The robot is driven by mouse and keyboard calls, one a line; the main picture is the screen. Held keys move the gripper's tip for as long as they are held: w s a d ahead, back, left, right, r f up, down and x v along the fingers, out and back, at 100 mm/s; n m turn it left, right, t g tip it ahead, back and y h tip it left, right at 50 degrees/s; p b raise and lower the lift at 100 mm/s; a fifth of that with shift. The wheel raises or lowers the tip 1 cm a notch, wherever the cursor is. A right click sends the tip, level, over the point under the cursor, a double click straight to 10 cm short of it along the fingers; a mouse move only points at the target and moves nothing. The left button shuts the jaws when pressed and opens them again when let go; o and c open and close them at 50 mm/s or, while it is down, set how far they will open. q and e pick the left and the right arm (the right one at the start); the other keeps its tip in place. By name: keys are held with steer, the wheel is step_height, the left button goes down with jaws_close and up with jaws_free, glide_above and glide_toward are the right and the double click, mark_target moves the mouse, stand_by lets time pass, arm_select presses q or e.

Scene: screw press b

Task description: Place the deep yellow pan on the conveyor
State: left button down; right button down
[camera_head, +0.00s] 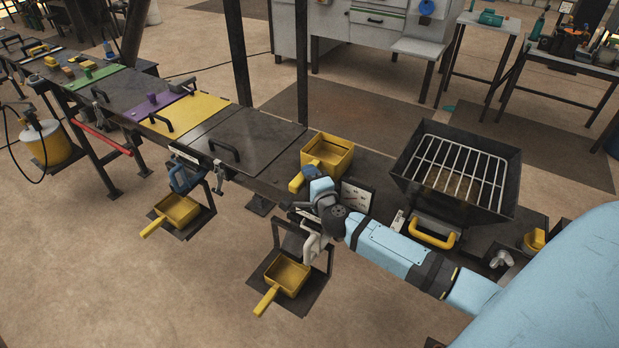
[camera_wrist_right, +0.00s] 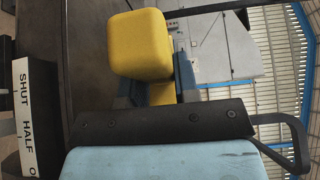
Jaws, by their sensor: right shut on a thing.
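The deep yellow pan (camera_head: 328,153) is at the middle right of the head view, at the right end of the dark lidded line, which looks like the conveyor (camera_head: 250,143). Its handle points toward the front left. My right gripper (camera_head: 312,183) is shut on the handle. In the right wrist view the yellow handle (camera_wrist_right: 141,45) fills the space between the fingers. I cannot tell whether the pan's underside touches the surface. The left gripper is not in view.
Two shallower yellow pans (camera_head: 178,210) (camera_head: 288,277) sit on low stands in front of the line. A black hopper with a white grate (camera_head: 459,172) stands to the right. A white dial plate (camera_head: 357,196) is beside my wrist. Handled lids cover much of the line.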

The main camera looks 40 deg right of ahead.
steer(key=c, duration=0.9)
jaws_free()
steer(key=shift+f, duration=0.15)
steer(key=shift+o, duration=0.2)
steer(key=shift+r, duration=0.2)
steer(key=v, duration=1.2)
steer(key=s+a+f+n+g+y, duration=0.1)
steer(key=s+a+f+n+y, duration=0.3)
steer(key=a+n, duration=0.35)
steer(key=s+a+f+n+g+y, duration=0.1)
steer(key=s+a+f+n+y, duration=0.1)
steer(key=s+a+n+y, duration=0.45)
steer(key=s+a+f+n+g+h, duration=0.3)
steer(key=s+f+n, duration=0.3)
steer(key=f+n, duration=0.3)
steer(key=shift+a+n+g, duration=0.25)
steer(key=shift+n+g, duration=0.05)
steer(key=shift+g, duration=0.6)
